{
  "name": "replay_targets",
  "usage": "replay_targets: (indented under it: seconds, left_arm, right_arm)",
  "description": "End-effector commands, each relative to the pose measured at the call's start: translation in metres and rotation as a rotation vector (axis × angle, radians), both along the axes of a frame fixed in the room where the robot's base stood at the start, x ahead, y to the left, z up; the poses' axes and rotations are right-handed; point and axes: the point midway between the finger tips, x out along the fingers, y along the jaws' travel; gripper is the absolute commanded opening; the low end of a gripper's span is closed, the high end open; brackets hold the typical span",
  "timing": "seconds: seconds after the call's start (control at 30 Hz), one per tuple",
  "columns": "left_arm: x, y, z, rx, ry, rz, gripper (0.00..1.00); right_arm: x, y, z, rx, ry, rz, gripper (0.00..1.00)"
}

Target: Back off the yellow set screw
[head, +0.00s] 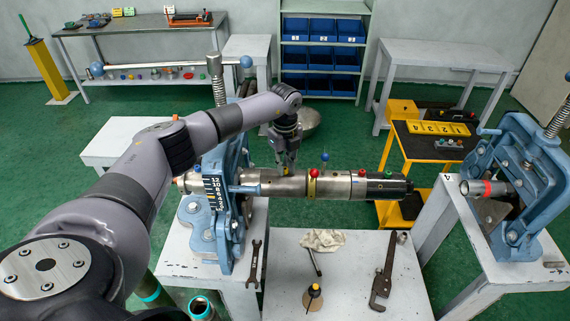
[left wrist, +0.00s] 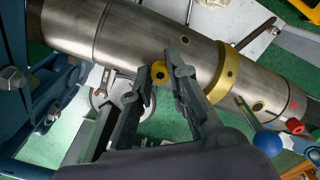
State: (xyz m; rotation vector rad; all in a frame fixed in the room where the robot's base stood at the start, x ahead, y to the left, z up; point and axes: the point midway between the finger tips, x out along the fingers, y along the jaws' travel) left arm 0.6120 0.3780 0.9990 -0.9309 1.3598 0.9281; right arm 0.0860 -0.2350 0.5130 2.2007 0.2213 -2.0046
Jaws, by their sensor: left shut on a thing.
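The yellow set screw (left wrist: 159,72) shows in the left wrist view as a small yellow head with a dark socket, on the side of the steel pipe tool (left wrist: 140,35). My left gripper (left wrist: 163,76) is shut on it, one finger on each side. In the head view my left gripper (head: 287,168) reaches down onto the top of the steel tool (head: 335,184), left of its yellow ring (head: 312,184). There the screw is mostly hidden by the fingers. The tool lies level, held in the blue vise (head: 226,205). My right gripper is not in view.
A blue-ball lever (head: 325,157) and a red knob (head: 388,173) stand up from the tool, right of my gripper. A wrench (head: 255,265), a rag (head: 322,240) and a pipe wrench (head: 384,272) lie on white tables below. Another blue vise (head: 515,185) stands at right.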

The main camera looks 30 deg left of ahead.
Motion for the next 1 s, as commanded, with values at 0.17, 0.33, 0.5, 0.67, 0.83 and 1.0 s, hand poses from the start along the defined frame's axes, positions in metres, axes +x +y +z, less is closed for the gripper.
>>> replay_targets:
  seconds: [0.17, 0.33, 0.5, 0.67, 0.83, 1.0]
  left_arm:
    - [-0.0033, -0.0025, -0.0053, -0.002, 0.012, 0.052, 0.0]
    - [-0.0034, -0.0025, -0.0057, -0.002, 0.012, 0.076, 0.0]
    - [-0.0036, -0.0026, -0.006, -0.001, 0.013, 0.081, 0.0]
    - [-0.0037, -0.0026, -0.0061, -0.001, 0.013, 0.08, 0.0]
    - [-0.0037, -0.0025, -0.0059, -0.001, 0.013, 0.079, 0.22]
    - [-0.0023, -0.0016, -0.0039, -0.001, 0.009, 0.081, 0.33]
  right_arm:
    - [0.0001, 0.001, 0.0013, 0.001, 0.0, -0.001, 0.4]
    - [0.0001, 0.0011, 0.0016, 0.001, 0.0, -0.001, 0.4]
    - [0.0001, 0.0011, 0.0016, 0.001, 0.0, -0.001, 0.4]
    - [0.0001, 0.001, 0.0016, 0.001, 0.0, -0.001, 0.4]
    - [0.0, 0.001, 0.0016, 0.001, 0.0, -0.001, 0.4]
    - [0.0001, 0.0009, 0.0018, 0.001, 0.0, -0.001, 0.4]
